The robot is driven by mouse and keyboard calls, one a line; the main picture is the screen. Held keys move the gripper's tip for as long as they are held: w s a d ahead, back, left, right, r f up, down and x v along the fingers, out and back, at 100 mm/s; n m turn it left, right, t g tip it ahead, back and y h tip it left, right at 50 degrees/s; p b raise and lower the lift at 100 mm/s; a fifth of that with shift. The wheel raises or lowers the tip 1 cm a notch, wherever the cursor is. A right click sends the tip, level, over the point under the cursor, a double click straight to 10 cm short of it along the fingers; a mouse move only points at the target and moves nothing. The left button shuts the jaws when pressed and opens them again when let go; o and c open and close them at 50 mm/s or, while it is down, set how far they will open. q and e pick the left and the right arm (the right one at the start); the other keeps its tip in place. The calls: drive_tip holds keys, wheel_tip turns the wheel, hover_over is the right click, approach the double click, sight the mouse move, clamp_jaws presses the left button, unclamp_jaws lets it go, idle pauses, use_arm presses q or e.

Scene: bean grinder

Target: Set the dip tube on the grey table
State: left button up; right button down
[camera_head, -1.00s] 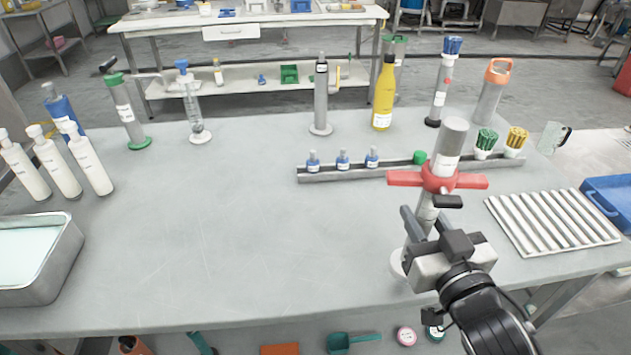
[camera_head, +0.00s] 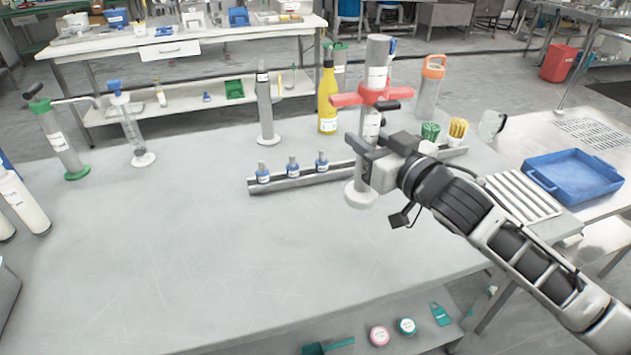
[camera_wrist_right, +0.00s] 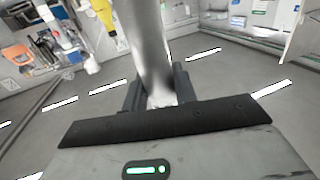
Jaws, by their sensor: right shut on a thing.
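A tall grey tube with a white label and a red crosspiece, which I take to be the dip tube (camera_head: 377,50), stands upright in my right gripper (camera_head: 366,150). Its round white foot (camera_head: 361,197) shows below the fingers, over the grey table (camera_head: 200,240); I cannot tell whether it touches the top. In the right wrist view the grey shaft (camera_wrist_right: 143,45) runs up between the fingers of the right gripper (camera_wrist_right: 158,88), which are shut on it. My left gripper is not in view.
A grey rail (camera_head: 300,181) with blue-capped vials (camera_head: 293,168) lies just behind and left of the tube. A yellow bottle (camera_head: 328,105) and another grey tube (camera_head: 265,112) stand farther back. A ribbed tray (camera_head: 520,195) lies at the right. The table's middle and front left are clear.

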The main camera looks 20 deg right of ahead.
drive_tip(key=w+a+f, duration=0.1)
drive_tip(key=a+f, duration=0.5)
drive_tip(key=f, duration=0.3)
drive_tip(key=shift+w+a+f+b, duration=0.15)
drive_tip(key=shift+w+f+b, duration=0.15)
drive_tip(key=shift+w, duration=0.1)
drive_tip(key=shift+f, duration=0.2)
drive_tip(key=c, duration=1.1)
unclamp_jaws()
